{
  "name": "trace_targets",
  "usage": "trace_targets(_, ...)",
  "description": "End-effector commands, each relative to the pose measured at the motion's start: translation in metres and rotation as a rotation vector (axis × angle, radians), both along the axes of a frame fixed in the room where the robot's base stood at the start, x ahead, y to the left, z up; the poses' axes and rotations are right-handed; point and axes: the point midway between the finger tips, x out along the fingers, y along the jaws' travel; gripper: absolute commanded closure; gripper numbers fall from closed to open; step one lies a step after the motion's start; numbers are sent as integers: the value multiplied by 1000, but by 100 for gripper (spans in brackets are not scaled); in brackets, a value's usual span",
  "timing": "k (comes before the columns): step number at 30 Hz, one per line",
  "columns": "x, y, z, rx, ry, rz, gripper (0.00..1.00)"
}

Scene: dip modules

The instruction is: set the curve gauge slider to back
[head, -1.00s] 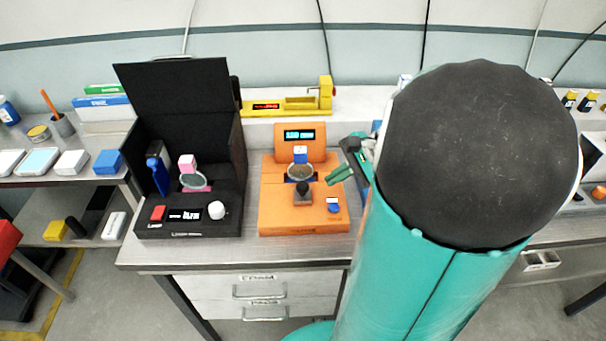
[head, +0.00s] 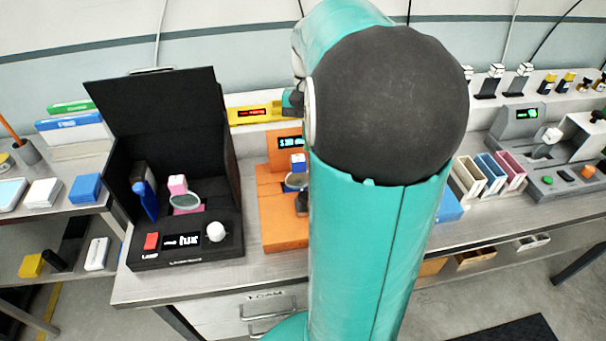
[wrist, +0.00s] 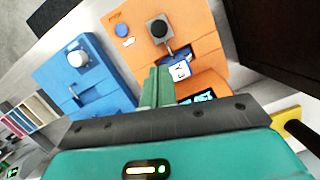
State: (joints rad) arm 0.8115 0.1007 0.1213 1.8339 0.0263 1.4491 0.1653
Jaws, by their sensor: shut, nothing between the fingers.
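No label reading curve gauge is legible. A yellow device (head: 252,114) with a red display stands at the back in the head view, its right end hidden by my arm; a yellow part (wrist: 300,132) shows at the wrist view's right. An orange device (head: 272,222) stands in front of it, partly hidden. In the wrist view the orange device (wrist: 195,25) shows a black knob (wrist: 158,29) on a stem.
A black box device (head: 190,250) with a raised lid stands left of the orange one. A blue device (wrist: 78,82) with a white knob stands on its other side. A grey device (head: 545,150) and several coloured trays (head: 490,172) are at the right.

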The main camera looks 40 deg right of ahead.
Motion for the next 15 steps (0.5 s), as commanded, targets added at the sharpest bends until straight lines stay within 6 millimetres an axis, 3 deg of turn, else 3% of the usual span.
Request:
trace_targets(8,-3,1,-4,2,-1,-1,100)
trace_targets(15,-6,7,-37,5,2,0,100)
